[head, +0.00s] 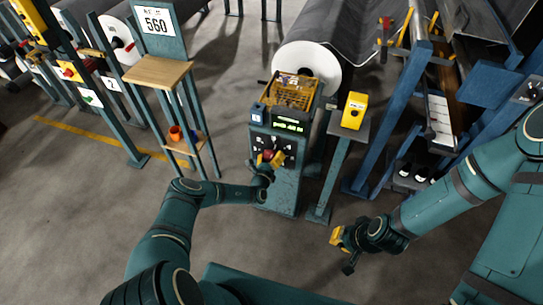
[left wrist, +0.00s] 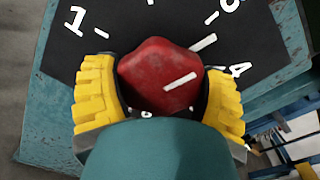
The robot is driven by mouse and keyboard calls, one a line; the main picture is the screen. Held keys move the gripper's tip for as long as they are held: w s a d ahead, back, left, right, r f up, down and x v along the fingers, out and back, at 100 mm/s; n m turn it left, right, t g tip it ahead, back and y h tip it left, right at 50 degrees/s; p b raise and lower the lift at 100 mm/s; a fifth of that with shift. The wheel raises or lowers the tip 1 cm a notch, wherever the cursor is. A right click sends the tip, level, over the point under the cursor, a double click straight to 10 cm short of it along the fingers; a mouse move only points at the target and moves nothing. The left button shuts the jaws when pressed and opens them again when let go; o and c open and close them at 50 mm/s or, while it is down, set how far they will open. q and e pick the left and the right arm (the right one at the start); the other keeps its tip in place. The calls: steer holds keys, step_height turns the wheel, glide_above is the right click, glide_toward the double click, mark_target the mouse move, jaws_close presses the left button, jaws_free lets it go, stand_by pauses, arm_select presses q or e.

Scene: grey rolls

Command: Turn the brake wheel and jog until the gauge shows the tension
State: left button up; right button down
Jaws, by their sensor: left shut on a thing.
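My left gripper (head: 267,163) is at the front panel of a blue-green console (head: 284,190). In the left wrist view its yellow fingers (left wrist: 160,92) are shut on both sides of a red knob (left wrist: 158,70). The knob's white line slants right and slightly up, towards the 4. The black dial plate (left wrist: 128,38) has white ticks and a 1 at left; other numbers are partly cut off or hidden. A lit green display (head: 290,125) sits above the knob; its digits are too small to read. My right gripper (head: 341,250) hangs over the floor; I cannot tell its opening.
A stand at left carries a sign (head: 158,21) reading 560. A yellow box (head: 354,110) with a dark button stands on a post right of the console. A large white-ended roll (head: 306,65) lies behind. Blue frames stand at right. The floor around my right gripper is clear.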

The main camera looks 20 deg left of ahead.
arm_select(q)
steer(key=shift+d+f, duration=0.1)
stand_by(0.3)
steer(key=o, duration=1.1)
steer(key=shift+s, duration=0.1)
steer(key=s, duration=1.2)
steer(key=shift+a, duration=0.2)
steer(key=shift+r, duration=0.2)
